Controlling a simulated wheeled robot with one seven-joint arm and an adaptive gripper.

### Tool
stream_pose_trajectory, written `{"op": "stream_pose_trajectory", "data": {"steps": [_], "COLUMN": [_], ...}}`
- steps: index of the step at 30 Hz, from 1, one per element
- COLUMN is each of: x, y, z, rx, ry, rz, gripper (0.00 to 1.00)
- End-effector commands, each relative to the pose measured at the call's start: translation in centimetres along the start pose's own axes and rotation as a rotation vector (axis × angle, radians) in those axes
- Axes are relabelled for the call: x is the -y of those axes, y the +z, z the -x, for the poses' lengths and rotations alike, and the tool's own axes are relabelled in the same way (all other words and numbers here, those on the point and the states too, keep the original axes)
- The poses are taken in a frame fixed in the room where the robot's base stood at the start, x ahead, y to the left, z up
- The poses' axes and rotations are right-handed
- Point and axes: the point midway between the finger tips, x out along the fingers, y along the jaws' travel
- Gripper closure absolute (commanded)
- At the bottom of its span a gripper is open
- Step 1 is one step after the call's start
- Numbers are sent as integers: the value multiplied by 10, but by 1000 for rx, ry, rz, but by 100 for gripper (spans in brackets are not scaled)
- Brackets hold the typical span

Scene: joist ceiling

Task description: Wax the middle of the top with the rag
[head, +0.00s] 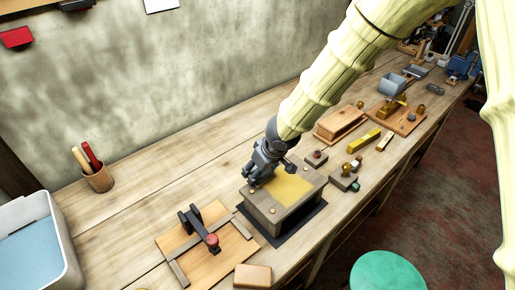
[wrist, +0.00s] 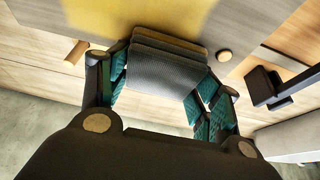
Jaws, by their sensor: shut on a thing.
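The top (head: 262,203) is the upper face of a grey-brown block on the bench, with a yellow patch (head: 293,189) over its middle and round knobs near its corners. My gripper (head: 256,178) is over the back left part of this top. In the wrist view my gripper (wrist: 162,86) is shut on the rag (wrist: 160,76), a folded dark grey ribbed cloth. The rag's far edge lies at the border of the yellow patch, which also shows in the wrist view (wrist: 168,20). I cannot tell whether the rag presses on the top. In the head view my gripper hides the rag.
The block stands on a dark mat (head: 310,224). A wooden board with a dark clamp (head: 190,222) lies to the left. Small knobbed blocks (head: 343,180) and a wooden box (head: 341,122) are to the right. A cup of tools (head: 99,179) stands near the wall. Bare bench lies behind the block.

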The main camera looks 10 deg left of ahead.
Motion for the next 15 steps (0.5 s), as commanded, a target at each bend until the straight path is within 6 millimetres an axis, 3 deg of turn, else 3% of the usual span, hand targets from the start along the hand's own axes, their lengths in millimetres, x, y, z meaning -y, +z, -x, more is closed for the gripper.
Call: {"op": "stream_pose_trajectory", "data": {"steps": [3,15], "x": [-2,-4], "y": [-9,-19], "z": [25,57], "rx": [-3,0], "ry": [0,3], "rz": [-2,-4], "gripper": [59,59]}}
